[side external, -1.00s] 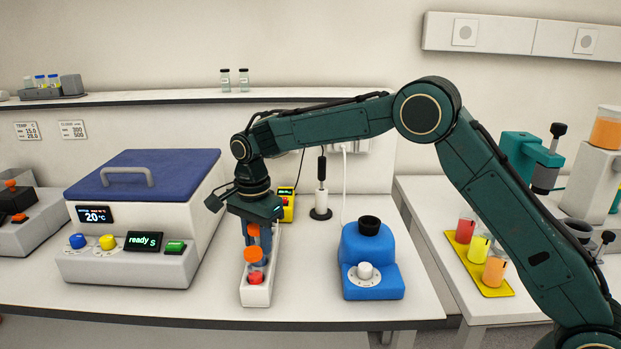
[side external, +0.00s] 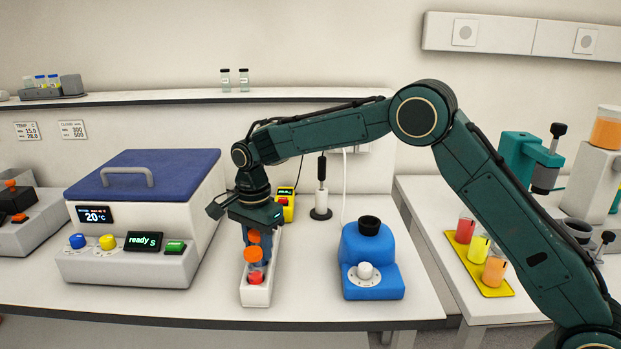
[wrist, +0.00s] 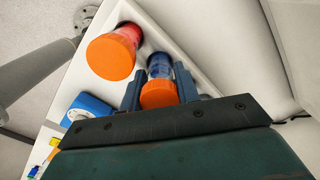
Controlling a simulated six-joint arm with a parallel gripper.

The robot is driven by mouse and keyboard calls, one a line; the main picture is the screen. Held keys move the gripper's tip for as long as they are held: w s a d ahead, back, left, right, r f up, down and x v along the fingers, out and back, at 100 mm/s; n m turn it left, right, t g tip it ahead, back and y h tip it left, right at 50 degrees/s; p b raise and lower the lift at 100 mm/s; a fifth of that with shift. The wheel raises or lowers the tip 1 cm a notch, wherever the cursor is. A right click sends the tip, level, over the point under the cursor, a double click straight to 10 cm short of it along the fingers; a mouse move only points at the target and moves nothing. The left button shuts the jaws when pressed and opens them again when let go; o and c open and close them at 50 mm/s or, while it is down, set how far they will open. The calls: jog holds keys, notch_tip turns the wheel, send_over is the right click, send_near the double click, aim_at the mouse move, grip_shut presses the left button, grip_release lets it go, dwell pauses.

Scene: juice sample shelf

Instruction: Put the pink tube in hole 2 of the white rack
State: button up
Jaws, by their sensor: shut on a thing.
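The white rack (side external: 256,297) stands on the bench between the cooler box and the blue device. A tube with an orange cap (side external: 254,254) and red-pink contents stands upright at its front end; it also shows in the wrist view (wrist: 112,55). My gripper (side external: 255,232) points down over the rack behind that tube. It is shut on a second orange-capped tube (wrist: 160,94), held between the two blue fingers. This tube's body looks bluish in the wrist view, and its contents are hard to tell. Its lower end is hidden, so I cannot tell how deep it sits in a hole.
The cooler box (side external: 135,215) with a blue lid is close on the left. A blue device (side external: 372,270) with a white knob stands on the right. A small yellow device (side external: 285,205) and a black-and-white stand (side external: 321,195) are behind. Front bench space is clear.

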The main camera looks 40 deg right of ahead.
jog(key=shift+f, duration=0.15)
jog(key=o, duration=1.2)
notch_tip(320, 180, up, 14)
jog(key=shift+f, duration=0.1)
